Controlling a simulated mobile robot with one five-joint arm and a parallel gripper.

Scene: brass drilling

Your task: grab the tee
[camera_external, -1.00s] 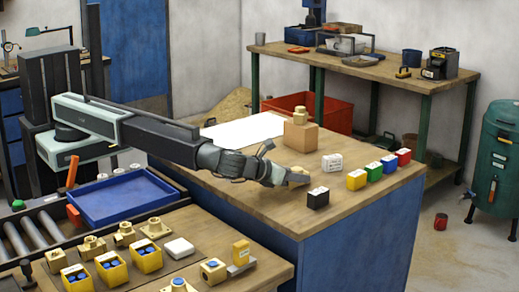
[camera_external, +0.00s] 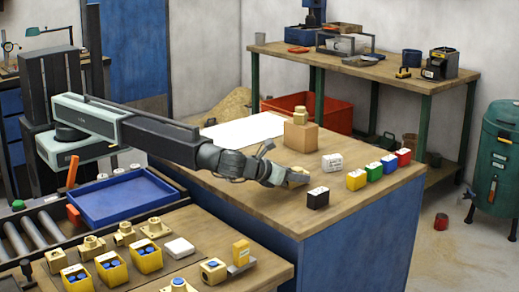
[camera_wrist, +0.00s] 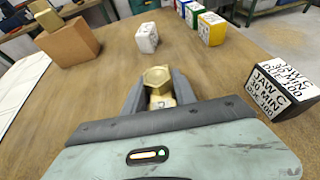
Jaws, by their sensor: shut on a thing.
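The brass tee (camera_wrist: 159,82) is between the two dark fingers of my gripper (camera_wrist: 159,95) in the wrist view. My gripper is shut on it, low over the wooden bench top. In the external view the tee (camera_external: 298,174) shows as a small brass piece at the tip of my gripper (camera_external: 290,179), partly hidden by the fingers. I cannot tell whether it still touches the bench.
A black labelled box (camera_external: 317,198) stands close to the right of my gripper; a white one (camera_external: 332,162) stands behind. Yellow (camera_external: 357,180), green, blue and red boxes line the right edge. A cardboard box (camera_external: 300,136) bearing a brass part stands farther back.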

